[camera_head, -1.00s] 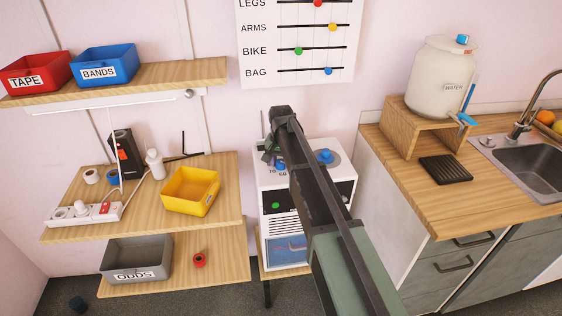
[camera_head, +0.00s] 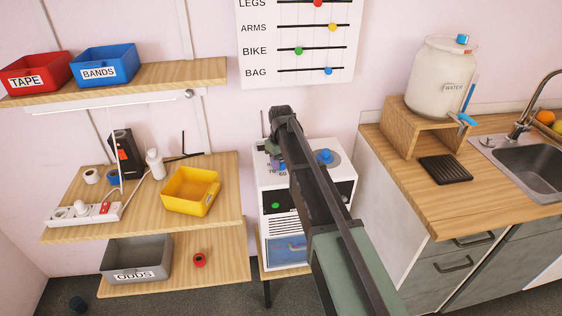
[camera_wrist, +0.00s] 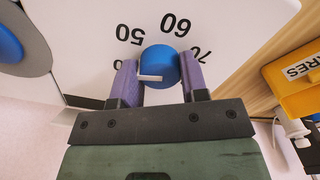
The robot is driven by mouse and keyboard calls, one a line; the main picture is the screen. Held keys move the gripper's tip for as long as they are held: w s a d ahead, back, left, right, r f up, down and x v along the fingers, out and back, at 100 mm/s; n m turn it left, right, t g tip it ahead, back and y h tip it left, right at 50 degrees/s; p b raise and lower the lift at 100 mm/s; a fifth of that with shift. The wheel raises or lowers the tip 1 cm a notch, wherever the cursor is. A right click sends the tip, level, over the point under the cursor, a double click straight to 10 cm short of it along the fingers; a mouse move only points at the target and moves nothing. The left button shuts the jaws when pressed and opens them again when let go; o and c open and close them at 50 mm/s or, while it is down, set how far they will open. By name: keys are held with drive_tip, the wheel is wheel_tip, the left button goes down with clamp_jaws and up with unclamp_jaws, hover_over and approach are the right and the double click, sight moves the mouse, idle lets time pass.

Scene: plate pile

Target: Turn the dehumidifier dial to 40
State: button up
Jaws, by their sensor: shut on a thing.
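The dehumidifier (camera_head: 303,190) is the white box below my arm in the head view. Its blue dial (camera_wrist: 160,64) lies between my purple fingers in the wrist view, with a white pointer on its cap. My gripper (camera_wrist: 161,82) is shut on this dial. The pointer faces left in the wrist view, toward the left finger and a mark mostly hidden behind it. The numbers 50, 60 and 70 show upside down around the dial. In the head view my gripper (camera_head: 272,152) is at the top left of the box, and my arm hides the dial.
A second blue knob (camera_head: 325,157) is on the right of the box's top. Shelves at left hold a yellow bin (camera_head: 191,191), a power strip (camera_head: 85,214) and a grey bin (camera_head: 137,258). A wooden counter (camera_head: 430,205) stands at right.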

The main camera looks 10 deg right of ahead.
drive_tip(key=shift+n, duration=1.5)
drive_tip(key=o, duration=0.9)
drive_tip(key=shift+r, duration=0.1)
wheel_tip(320, 180, up, 11)
drive_tip(key=p, duration=1)
drive_tip(key=shift+f+p, duration=0.2)
drive_tip(key=shift+p, duration=0.2)
